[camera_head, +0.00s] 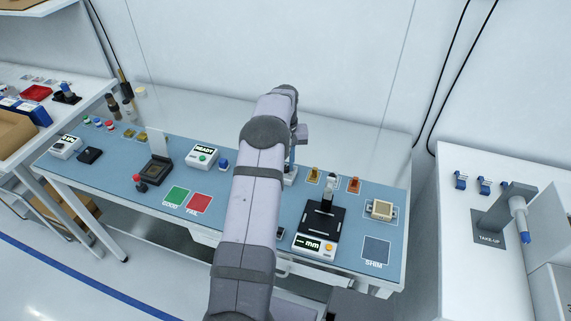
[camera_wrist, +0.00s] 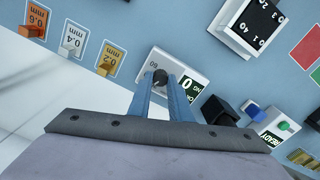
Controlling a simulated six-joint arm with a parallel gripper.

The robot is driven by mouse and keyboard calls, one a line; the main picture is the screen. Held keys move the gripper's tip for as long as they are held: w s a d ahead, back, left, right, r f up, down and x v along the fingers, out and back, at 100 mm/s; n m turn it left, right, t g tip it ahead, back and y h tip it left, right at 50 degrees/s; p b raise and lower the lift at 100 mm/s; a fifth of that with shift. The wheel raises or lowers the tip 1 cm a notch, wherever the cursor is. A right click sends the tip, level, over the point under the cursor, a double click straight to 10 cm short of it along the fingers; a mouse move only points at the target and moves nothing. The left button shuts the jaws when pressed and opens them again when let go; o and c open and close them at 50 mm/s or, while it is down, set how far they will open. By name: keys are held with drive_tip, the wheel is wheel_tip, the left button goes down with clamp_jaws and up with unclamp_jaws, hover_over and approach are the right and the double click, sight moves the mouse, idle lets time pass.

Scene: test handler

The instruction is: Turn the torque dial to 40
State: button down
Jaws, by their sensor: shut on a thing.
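The torque dial (camera_wrist: 159,75) is a dark round knob on a white box (camera_wrist: 184,66) in the upper middle of the wrist view. A "60" mark shows beside the knob, and a dark display (camera_wrist: 190,86) on the box shows a "0", partly cut off by my finger. My gripper (camera_wrist: 160,83) is shut on the dial, with one blue finger on each side of it. The dial's pointer cannot be made out. In the head view my arm covers most of the box, and my gripper (camera_head: 292,162) shows just right of the arm.
Shim holders marked 0.2 (camera_wrist: 111,58), 0.4 (camera_wrist: 73,40) and 0.6 (camera_wrist: 35,20) stand near the box. A black block (camera_wrist: 219,110) and a READY box (camera_head: 203,156) stand on its other side. A gauge (camera_head: 318,228) marked mm stands to the right.

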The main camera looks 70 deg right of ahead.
drive_tip(key=m, duration=0.3)
drive_tip(key=shift+d+m, duration=0.1)
drive_tip(key=shift+m, duration=0.2)
drive_tip(key=shift+s+r+m+b, duration=0.1)
drive_tip(key=shift+m+b, duration=0.25)
drive_tip(key=shift+m, duration=1.45)
drive_tip(key=c, duration=1.6)
unclamp_jaws()
drive_tip(key=shift+r+b, duration=1.1)
drive_tip(key=shift+r, duration=2.55)
